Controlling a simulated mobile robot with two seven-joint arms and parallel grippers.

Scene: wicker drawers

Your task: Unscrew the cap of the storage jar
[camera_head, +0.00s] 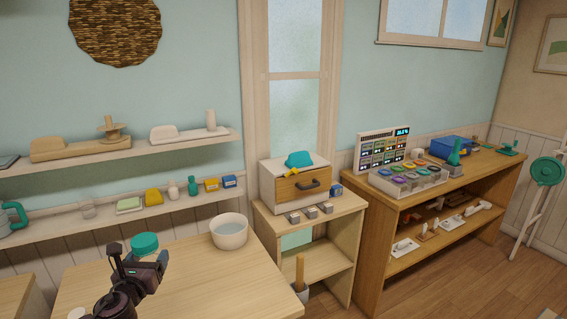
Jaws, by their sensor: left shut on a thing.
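My left gripper (139,256) comes in low from the near side, with dark fingers just below and beside the cap. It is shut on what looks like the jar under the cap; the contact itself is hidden. The cap looks level. My right gripper is not in view.
A white bowl (229,231) stands at the table's back right corner. A small white round thing (76,313) is cut off at the lower edge. The table's middle and right are clear. A drawer box (275,205) stands on a separate stand behind.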

